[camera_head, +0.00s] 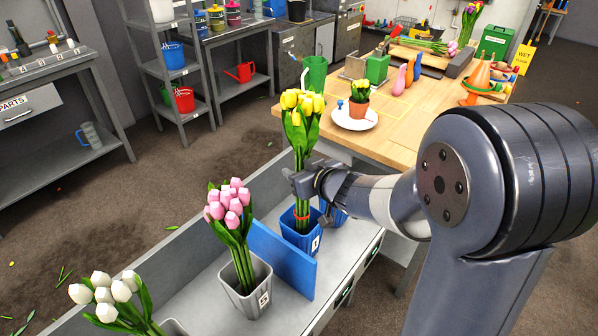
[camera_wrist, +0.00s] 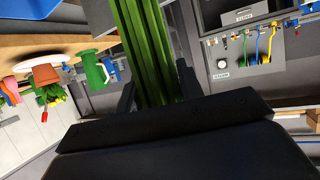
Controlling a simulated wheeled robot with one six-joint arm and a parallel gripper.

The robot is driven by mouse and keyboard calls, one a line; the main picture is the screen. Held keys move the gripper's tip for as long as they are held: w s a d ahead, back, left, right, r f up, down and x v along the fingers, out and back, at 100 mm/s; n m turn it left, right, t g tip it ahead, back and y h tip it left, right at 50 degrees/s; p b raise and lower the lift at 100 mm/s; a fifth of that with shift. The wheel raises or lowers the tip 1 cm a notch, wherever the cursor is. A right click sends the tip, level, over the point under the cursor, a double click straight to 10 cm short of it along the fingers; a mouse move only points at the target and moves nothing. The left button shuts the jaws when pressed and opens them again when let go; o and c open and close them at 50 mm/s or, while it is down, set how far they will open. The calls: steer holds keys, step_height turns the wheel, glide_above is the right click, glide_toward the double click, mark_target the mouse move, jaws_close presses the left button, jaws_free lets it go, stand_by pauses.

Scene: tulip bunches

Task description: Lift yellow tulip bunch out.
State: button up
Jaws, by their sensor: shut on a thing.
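The yellow tulip bunch (camera_head: 302,112) stands upright in the head view, its stems tied with a red band near the rim of a blue bucket (camera_head: 300,238). The stem ends are hidden inside the bucket. My gripper (camera_head: 302,181) is shut on the stems, above the red band. In the wrist view the green stems (camera_wrist: 150,50) run between my two fingers (camera_wrist: 154,88). The flower heads are out of the wrist view.
Pink tulips (camera_head: 230,200) stand in a grey bucket (camera_head: 246,290) to the left, with a blue divider (camera_head: 280,258) between. White tulips (camera_head: 105,295) are at the lower left. A wooden table (camera_head: 425,108) with a potted yellow plant (camera_head: 360,100) stands behind.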

steer(key=shift+r, duration=0.15)
step_height(320, 180, up, 10)
steer(key=p, duration=1)
steer(key=shift+f+p, duration=0.2)
steer(key=shift+p, duration=0.1)
steer(key=shift+f, duration=0.1)
